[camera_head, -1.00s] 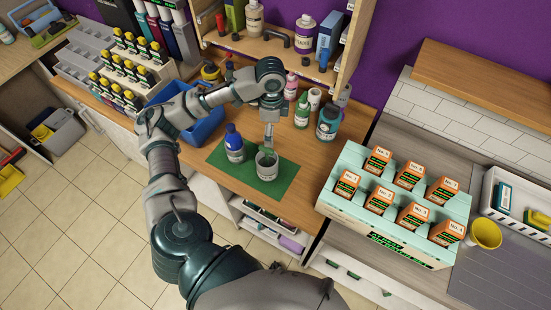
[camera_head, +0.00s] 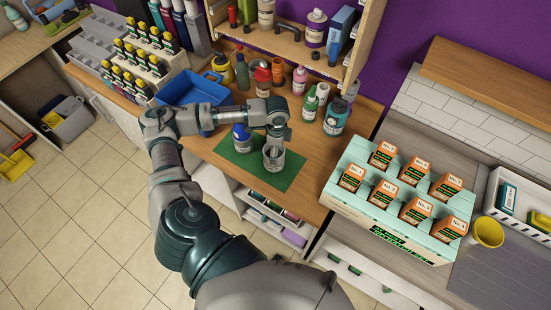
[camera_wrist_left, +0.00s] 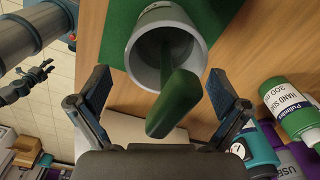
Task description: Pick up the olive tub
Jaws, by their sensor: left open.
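A grey tub (camera_head: 273,157) with a pale label stands upright on the green mat, with a dark green handle-like piece (camera_wrist_left: 173,105) sticking up out of it. I see no clearly olive tub; the tub itself looks grey in the left wrist view (camera_wrist_left: 145,29). My left gripper (camera_head: 276,133) is just above it, pointing down. In the left wrist view its open fingers (camera_wrist_left: 160,92) stand either side of the green piece, with no visible contact. A dark, gripper-like part (camera_wrist_left: 38,78), apparently my right gripper, shows small at the left; its jaws are unclear.
A blue-capped bottle (camera_head: 241,140) stands close left of the tub on the green mat (camera_head: 285,181). Several bottles, including a teal one (camera_head: 336,118), stand behind right. A blue bin (camera_head: 190,88) lies behind left. A pale rack of orange boxes (camera_head: 345,195) is at right.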

